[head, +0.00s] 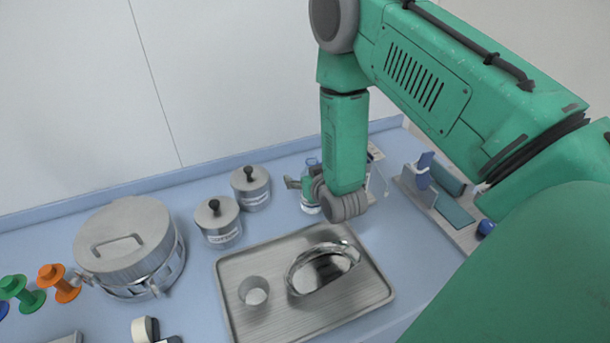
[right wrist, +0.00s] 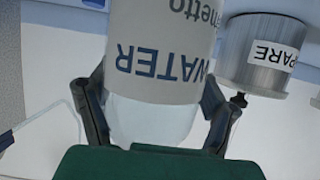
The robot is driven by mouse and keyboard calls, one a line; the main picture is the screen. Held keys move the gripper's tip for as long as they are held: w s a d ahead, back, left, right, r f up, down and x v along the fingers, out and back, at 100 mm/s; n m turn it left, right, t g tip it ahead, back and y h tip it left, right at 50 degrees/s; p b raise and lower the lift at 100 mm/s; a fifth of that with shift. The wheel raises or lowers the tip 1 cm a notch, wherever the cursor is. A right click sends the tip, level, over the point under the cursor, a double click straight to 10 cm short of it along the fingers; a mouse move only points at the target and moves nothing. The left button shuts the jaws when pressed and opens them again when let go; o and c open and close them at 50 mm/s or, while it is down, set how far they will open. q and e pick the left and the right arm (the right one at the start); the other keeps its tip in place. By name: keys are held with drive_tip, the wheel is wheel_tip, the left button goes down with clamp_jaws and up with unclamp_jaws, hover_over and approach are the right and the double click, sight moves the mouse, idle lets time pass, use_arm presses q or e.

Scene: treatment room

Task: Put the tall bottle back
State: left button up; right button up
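The tall bottle (head: 311,207) is clear with a white label and stands upright at the back of the counter, partly hidden by my right gripper. In the right wrist view the bottle (right wrist: 160,60) fills the middle, upside down in the picture, with the word WATER on its label. My right gripper (right wrist: 155,95) has one finger on each side of it, both seeming to touch it. I cannot tell whether the bottle's base touches the counter. My left gripper is not in view.
Two lidded metal jars (head: 218,222) (head: 251,188) stand left of the bottle. A metal tray (head: 295,243) with a cup (head: 254,291) and a shiny bowl (head: 322,268) lies in front. A large lidded pot (head: 125,241) is at left, a rack (head: 436,195) at right.

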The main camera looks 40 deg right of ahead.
drive_tip(key=shift+a+r, duration=0.2)
drive_tip(key=shift+a, duration=0.4)
drive_tip(key=shift+s+a+r, duration=0.15)
drive_tip(key=shift+s, duration=0.1)
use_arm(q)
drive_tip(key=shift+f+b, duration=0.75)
use_arm(e)
drive_tip(key=d+v, duration=0.1)
drive_tip(key=v, duration=0.9)
drive_tip(key=shift+s, duration=0.7)
